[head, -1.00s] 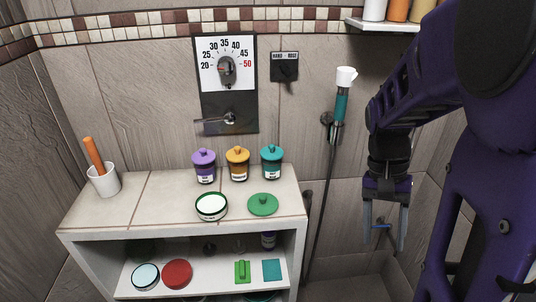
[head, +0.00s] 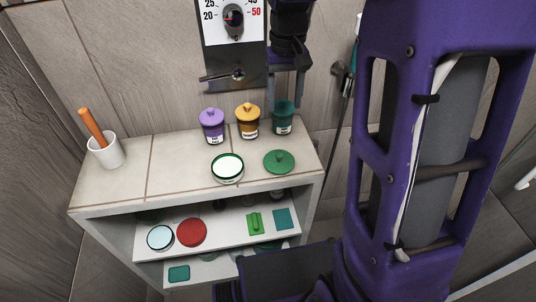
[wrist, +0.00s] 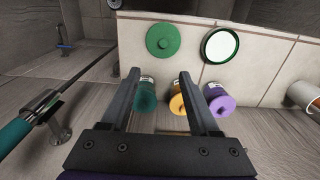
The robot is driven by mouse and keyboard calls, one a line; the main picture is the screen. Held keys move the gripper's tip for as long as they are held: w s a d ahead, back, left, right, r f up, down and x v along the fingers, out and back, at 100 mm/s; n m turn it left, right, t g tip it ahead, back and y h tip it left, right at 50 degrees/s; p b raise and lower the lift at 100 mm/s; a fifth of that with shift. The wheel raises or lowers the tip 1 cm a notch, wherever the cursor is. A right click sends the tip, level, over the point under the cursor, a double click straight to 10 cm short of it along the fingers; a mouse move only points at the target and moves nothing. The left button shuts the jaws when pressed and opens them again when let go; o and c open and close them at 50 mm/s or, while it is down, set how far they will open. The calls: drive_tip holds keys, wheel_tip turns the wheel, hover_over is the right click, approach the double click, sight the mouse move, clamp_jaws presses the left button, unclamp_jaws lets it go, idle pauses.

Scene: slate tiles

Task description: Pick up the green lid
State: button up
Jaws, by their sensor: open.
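The green lid (head: 279,161) is a flat round disc with a small knob. It lies on the tiled top of the shelf unit, near its right end. It also shows in the wrist view (wrist: 163,40), upper middle, with nothing covering it. My gripper (head: 285,104) is open and empty, above the back of the shelf by the teal jar (head: 283,122). In the wrist view its fingertips (wrist: 159,76) point towards the shelf top, with the lid apart from them and beyond.
An open green-rimmed jar (head: 227,167) stands left of the lid. Purple (head: 212,132) and orange (head: 247,121) lidded jars stand behind. A white cup (head: 107,152) with an orange handle is at the left. Lower shelves hold a red disc (head: 191,232) and other pieces.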

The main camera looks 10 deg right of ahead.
hover_over(279, 154)
drive_tip(key=f, duration=1.2)
drive_tip(key=shift+d+f+b, duration=0.1)
drive_tip(key=shift+d+b, duration=0.25)
drive_tip(key=shift+b, duration=0.05)
drive_tip(key=f, duration=0.4)
drive_tip(key=shift+s+a, duration=0.15)
drive_tip(key=shift+a, duration=0.2)
drive_tip(key=shift+f, duration=0.6)
clamp_jaws()
